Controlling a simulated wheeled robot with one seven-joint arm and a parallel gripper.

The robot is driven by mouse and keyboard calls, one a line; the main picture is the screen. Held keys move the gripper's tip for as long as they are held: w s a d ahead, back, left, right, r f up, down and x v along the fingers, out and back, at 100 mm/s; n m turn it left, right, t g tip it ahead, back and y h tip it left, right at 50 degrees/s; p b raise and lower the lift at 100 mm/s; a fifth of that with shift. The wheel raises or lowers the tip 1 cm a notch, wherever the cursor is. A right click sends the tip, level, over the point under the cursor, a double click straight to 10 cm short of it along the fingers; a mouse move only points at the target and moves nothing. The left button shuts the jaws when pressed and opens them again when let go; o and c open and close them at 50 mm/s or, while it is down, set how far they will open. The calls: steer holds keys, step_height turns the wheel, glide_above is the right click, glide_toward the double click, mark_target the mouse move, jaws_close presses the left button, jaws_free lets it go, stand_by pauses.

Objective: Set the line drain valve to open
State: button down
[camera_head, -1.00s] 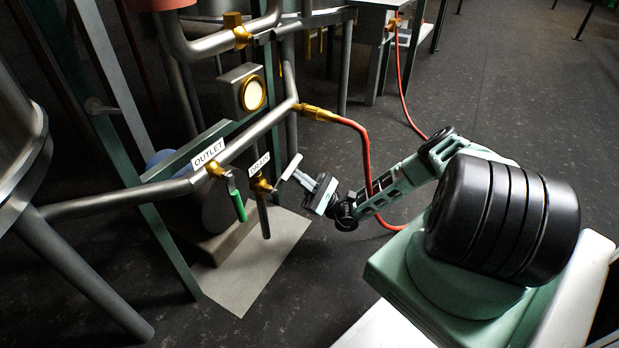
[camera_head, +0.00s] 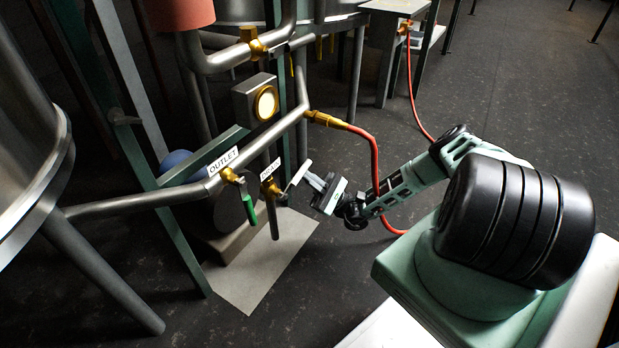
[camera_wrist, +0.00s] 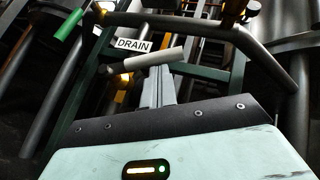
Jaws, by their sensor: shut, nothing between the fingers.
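The drain valve (camera_head: 269,188) is brass, on the grey pipe under a white tag, and the tag reads DRAIN in the wrist view (camera_wrist: 134,45). Its pale grey lever (camera_head: 301,173) slants up and right in the head view, and crosses the middle of the wrist view (camera_wrist: 160,56). My gripper (camera_head: 310,180) is shut and empty, its fingertips close beside the lever. In the wrist view its fingers (camera_wrist: 158,80) reach up to just under the lever; I cannot tell whether they touch. Part of the valve body is hidden behind the lever in the wrist view.
The outlet valve (camera_head: 230,176) with a green handle (camera_head: 249,208) is just left of the drain valve. A lit round lamp (camera_head: 266,103) stands above. A red hose (camera_head: 376,160) runs behind my arm.

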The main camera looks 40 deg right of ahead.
steer(key=shift+r+n+g, duration=0.15)
steer(key=shift+n+g, duration=0.15)
steer(key=shift+g, duration=0.1)
steer(key=s+a+r+n+g+h+p, duration=0.1)
steer(key=a+r+n+g+p, duration=0.3)
steer(key=r+n+g+p, duration=0.4)
steer(key=shift+s+a+n+g+h+p, duration=0.5)
steer(key=shift+n+g+p, duration=1.15)
steer(key=shift+p, duration=2.2)
steer(key=shift+w+d+n, duration=0.1)
steer(key=shift+w+n, duration=0.05)
steer(key=shift+n, duration=0.2)
steer(key=v, duration=1.7)
steer(key=shift+s+d+r+t+h, duration=0.25)
steer(key=shift+s+d+t+h, duration=0.05)
steer(key=shift+s+t, duration=0.05)
